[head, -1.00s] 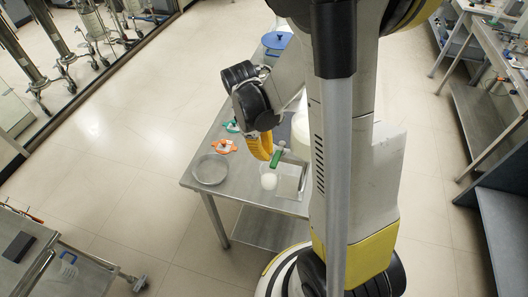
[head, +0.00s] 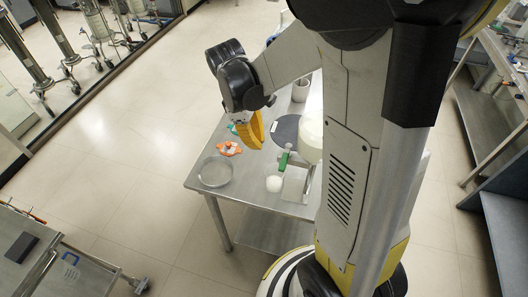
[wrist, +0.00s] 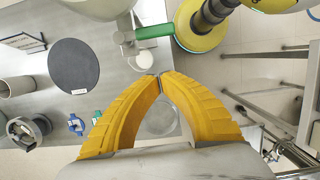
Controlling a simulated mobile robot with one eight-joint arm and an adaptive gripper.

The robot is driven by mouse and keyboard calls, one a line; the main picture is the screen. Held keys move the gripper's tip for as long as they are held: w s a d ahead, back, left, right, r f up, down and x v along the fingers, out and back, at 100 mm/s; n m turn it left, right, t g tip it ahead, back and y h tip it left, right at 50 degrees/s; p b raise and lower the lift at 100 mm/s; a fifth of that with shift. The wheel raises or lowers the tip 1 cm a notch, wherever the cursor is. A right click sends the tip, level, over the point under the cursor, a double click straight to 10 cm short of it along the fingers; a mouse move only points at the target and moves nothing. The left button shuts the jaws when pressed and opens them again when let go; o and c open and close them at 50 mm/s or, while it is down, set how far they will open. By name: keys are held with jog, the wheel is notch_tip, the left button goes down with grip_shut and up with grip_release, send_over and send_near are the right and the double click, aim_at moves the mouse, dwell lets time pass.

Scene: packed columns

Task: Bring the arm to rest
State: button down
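My gripper (head: 254,137) has yellow fingers and hangs above the left part of a steel table in the head view. In the wrist view my gripper (wrist: 159,75) has its two fingertips together, with nothing seen held between them. Table items show beyond and below the fingers, apart from them. The arm is bent, with its dark wrist joint raised to the left of my body.
The steel table (head: 245,197) carries a round clear dish (head: 215,171), an orange piece (head: 229,149), a white round object (head: 274,184), a green-ended item (head: 285,158), a dark disc (wrist: 74,66) and a grey cup (wrist: 17,83). Open floor (head: 130,130) lies left.

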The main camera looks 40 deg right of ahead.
notch_tip(320, 180, up, 4)
jog(key=s+a+f+m+t+y+b, duration=0.1)
jog(key=s+a+f+m+t+b, duration=0.2)
jog(key=b, duration=0.7)
jog(key=s+a+f+m+t+b, duration=0.3)
jog(key=a+f+m+t+b, duration=0.2)
jog(key=f+b, duration=0.4)
jog(key=shift+s+a+f+t+y+b, duration=0.35)
jog(key=shift+a+t+b, duration=0.3)
jog(key=shift+a, duration=0.45)
jog(key=shift+w, duration=0.1)
